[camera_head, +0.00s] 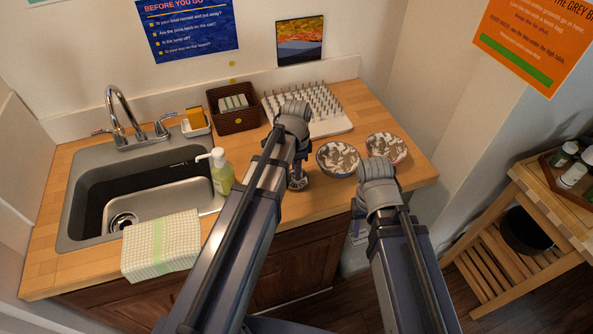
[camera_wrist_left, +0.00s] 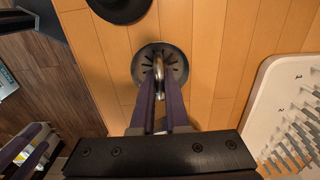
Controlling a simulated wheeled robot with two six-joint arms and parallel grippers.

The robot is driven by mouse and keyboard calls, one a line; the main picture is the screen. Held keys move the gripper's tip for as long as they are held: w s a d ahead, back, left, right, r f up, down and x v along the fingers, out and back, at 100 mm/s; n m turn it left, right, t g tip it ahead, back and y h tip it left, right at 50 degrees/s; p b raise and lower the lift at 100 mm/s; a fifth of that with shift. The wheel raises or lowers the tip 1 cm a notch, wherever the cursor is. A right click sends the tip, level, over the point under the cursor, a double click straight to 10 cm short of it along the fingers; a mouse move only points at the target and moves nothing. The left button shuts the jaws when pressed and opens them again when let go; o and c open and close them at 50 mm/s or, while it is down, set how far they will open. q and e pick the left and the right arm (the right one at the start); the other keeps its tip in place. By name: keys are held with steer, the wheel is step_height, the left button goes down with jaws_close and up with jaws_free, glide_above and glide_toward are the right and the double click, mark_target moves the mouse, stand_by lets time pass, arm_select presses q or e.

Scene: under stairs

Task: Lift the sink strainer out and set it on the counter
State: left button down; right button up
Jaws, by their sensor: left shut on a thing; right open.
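The sink strainer (camera_wrist_left: 176,62) is a dark, round, slotted disc with a shiny metal knob. In the left wrist view it is over the wooden counter (camera_wrist_left: 220,40). My left gripper (camera_wrist_left: 158,88) is shut on its knob. I cannot tell whether the disc touches the wood. In the head view my left gripper (camera_head: 298,172) is right of the soap bottle, and my arm hides much of it. The sink (camera_head: 88,200) is at the left, with a round drain (camera_head: 123,221) in its basin. My right gripper (camera_head: 357,213) is open and empty by the counter's front edge.
Two patterned bowls (camera_head: 338,157) (camera_head: 386,147) stand right of my left gripper. A white pegged drying rack (camera_head: 325,122) and a brown basket (camera_head: 232,112) stand behind. A soap bottle (camera_head: 222,176) and a checked cloth (camera_head: 160,245) are by the sink. The counter's right end is clear.

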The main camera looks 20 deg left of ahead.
arm_select(q)
steer(key=shift+c, duration=2)
jaws_free()
steer(key=shift+r, duration=0.15)
steer(key=shift+r+p, duration=3.95)
steer(key=shift+p, duration=0.1)
steer(key=s+d+f+n+b, duration=0.2)
steer(key=s+d+n, duration=0.1)
steer(key=s+d, duration=0.2)
steer(key=s+d+f+n+y+b, duration=0.1)
steer(key=s+d+f+n+b, duration=0.2)
steer(key=s, duration=0.6)
steer(key=shift+s+d+n, duration=0.15)
steer(key=shift+d+n, duration=0.55)
steer(key=shift+d, duration=0.55)
